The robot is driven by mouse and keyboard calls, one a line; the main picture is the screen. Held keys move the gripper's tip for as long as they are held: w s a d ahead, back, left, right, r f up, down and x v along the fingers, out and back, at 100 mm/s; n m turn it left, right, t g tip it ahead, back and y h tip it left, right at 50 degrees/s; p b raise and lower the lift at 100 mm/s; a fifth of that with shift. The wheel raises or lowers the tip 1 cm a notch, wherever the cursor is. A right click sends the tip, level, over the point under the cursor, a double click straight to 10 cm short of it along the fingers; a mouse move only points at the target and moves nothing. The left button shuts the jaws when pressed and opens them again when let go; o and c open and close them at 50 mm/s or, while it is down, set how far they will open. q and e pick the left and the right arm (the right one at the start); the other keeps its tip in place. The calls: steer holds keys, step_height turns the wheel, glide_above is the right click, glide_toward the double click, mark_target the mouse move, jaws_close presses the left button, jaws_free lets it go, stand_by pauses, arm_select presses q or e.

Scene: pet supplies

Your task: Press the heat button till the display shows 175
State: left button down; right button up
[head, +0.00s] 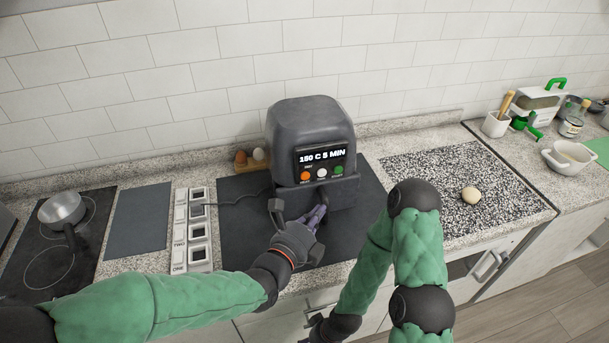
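The dark grey air fryer (311,127) stands on a dark mat against the tiled wall. Its lit display (322,156) reads "150 C 5 MIN". The small labels are hard to read; the orange one seems to be marked heat. My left gripper (317,216) is in front of the fryer, below the buttons and apart from them. Its fingers look closed together, with nothing between them. My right gripper (318,328) is low at the bottom edge, mostly hidden.
A switch strip (190,230) lies left of the dark mat (240,222), with a cable running to the fryer. An egg holder (252,164) stands behind. A pan (62,210) sits on the hob at left. A pale ball (470,195) lies on the speckled board (505,205).

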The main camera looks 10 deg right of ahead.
mark_target(305, 176)
arm_select(q)
steer(key=shift+w, duration=0.1)
steer(key=shift+w+a+b, duration=0.2)
steer(key=shift+w+b, duration=0.15)
steer(key=shift+w, duration=4)
steer(key=shift+w+f+b, duration=0.1)
steer(key=shift+w+b, duration=0.25)
steer(key=shift+b, duration=0.15)
steer(key=shift+w, duration=0.1)
